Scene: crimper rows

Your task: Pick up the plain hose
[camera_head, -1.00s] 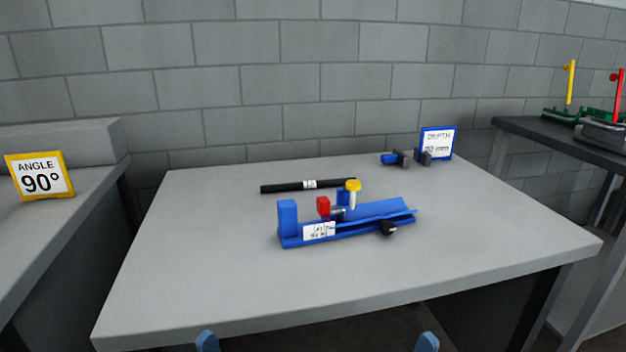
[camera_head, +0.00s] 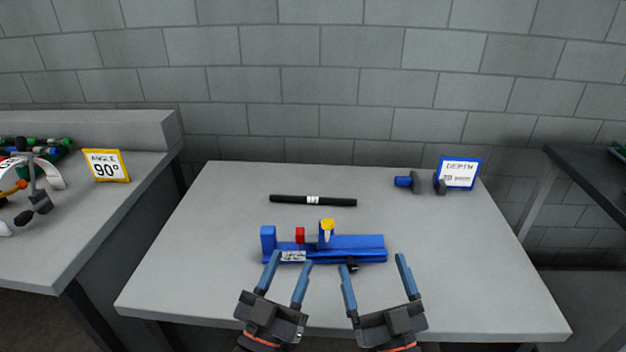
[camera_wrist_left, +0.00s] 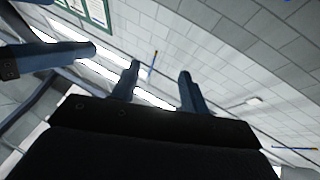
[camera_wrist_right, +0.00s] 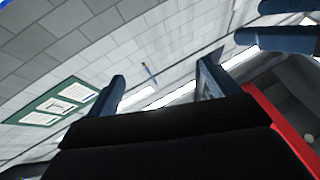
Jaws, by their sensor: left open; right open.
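The plain hose (camera_head: 290,199) is a black tube with a white label near its middle. It lies flat on the grey table, behind the blue fixture (camera_head: 358,249). My left gripper (camera_head: 287,262) is open and empty, in front of the fixture's left part in the head view. My right gripper (camera_head: 373,268) is open and empty, in front of its right part. Both are well short of the hose. The left wrist view shows my left fingers (camera_wrist_left: 158,85) apart against the wall. The right wrist view shows my right fingers (camera_wrist_right: 160,85) apart. Neither wrist view shows the hose.
The blue fixture carries a red block, a yellow-topped post and a black knob. A DEPTH sign (camera_head: 458,172) and a small blue and dark part (camera_head: 409,182) stand at the table's back right. An ANGLE 90° sign (camera_head: 107,166) stands on the left bench.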

